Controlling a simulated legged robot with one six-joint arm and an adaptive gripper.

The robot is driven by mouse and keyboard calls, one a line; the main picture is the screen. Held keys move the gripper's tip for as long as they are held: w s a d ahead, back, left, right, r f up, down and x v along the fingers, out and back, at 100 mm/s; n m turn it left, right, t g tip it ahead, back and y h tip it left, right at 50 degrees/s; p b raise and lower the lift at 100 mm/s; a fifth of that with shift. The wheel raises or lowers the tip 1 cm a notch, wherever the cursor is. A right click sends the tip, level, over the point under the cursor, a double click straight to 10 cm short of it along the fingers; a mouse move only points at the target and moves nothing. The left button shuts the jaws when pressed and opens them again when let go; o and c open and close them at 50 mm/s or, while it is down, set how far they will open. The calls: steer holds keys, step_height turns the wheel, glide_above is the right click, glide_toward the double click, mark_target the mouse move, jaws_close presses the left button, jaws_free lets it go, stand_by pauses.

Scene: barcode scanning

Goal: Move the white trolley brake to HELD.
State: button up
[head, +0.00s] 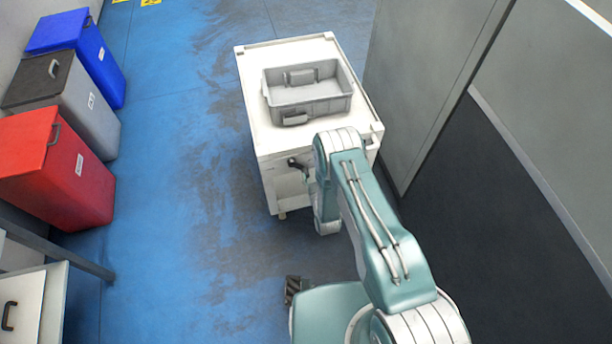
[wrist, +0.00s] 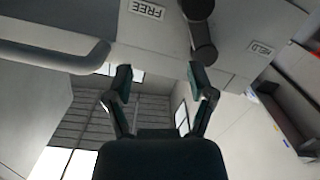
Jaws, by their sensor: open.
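The white trolley (head: 258,115) stands ahead of me in the head view. Its dark brake lever (head: 297,163) shows on the near face, beside my arm. In the wrist view the white panel (wrist: 232,30) appears upside down, with a FREE label (wrist: 147,9) left of the dark lever (wrist: 203,33) and a HELD label (wrist: 262,47) to its right. My gripper (wrist: 163,82) is open and empty. The lever's rounded end lies close to the right fingertip; I cannot tell whether they touch. My arm hides the gripper in the head view.
A grey bin (head: 310,100) sits on the trolley top. A grey handle bar (wrist: 60,57) crosses the wrist view's left side. Red (head: 62,165), grey (head: 75,100) and blue (head: 85,50) bins line the left. A wall panel (head: 430,80) stands right. The blue floor between is clear.

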steer(key=s+f+t, duration=0.1)
steer(key=s+f, duration=0.5)
steer(key=s, duration=0.1)
steer(key=shift+n+y, duration=0.3)
steer(key=shift+n, duration=0.1)
steer(key=x, duration=1)
steer(key=shift+w+d, duration=0.15)
steer(key=shift+d, duration=0.15)
jaws_close()
